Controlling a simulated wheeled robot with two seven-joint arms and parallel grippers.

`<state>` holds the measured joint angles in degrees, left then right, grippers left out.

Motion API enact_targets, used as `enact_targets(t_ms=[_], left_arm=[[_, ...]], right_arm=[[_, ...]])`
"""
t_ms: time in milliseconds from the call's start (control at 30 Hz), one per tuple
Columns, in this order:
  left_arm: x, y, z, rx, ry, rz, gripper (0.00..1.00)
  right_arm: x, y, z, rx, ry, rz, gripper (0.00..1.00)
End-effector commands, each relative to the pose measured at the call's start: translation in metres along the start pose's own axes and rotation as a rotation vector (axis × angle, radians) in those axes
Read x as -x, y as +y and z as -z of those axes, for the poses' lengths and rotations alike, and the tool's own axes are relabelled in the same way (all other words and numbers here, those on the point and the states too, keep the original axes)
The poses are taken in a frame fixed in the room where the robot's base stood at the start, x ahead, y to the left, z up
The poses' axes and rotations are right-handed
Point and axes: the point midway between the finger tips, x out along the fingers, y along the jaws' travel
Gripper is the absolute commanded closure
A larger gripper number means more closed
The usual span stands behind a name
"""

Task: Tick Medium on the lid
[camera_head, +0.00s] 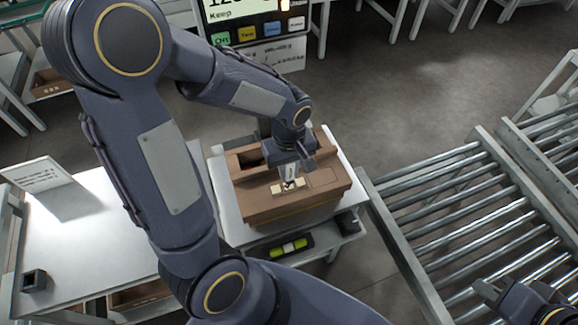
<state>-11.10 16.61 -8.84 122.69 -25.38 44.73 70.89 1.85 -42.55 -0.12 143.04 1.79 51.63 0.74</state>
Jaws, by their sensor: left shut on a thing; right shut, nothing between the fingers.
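A brown box with a lid (260,208) stands on a white table. A pale label strip (279,190) lies on the lid, with markings too small to read. My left gripper (290,168) is over the lid, pointing down, shut on a small white and dark object (289,177), perhaps a marker. Its lower end is at or just above the label; I cannot tell if it touches. Part of the label is hidden behind it. My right gripper (489,293) is at the bottom right corner, partly out of frame, shut and empty, over the rollers.
A roller conveyor (455,215) runs along the right. A screen with coloured buttons (250,18) stands behind the box. A white table (80,245) with a sign card (38,174) and a small dark cube (34,280) is at left. A green-yellow item (288,247) lies below the box.

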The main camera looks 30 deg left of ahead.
Motion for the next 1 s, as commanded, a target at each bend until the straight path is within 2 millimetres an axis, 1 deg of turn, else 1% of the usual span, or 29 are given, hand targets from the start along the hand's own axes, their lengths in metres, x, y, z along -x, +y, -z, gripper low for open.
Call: enact_targets(t_ms=[33,500,1000], left_arm=[[0.009,0.0,0.0,0.0,0.001,-0.001,1.0],[0.045,0.0,0.0,0.0,0.0,-0.001,1.0],[0.046,0.0,0.0,0.0,0.0,0.0,1.0]], right_arm=[[0.006,-0.003,0.003,0.0,0.0,0.0,1.0],[0.03,-0.014,0.015,0.0,0.0,0.0,1.0],[0.03,-0.014,0.015,0.0,0.0,0.0,1.0]])
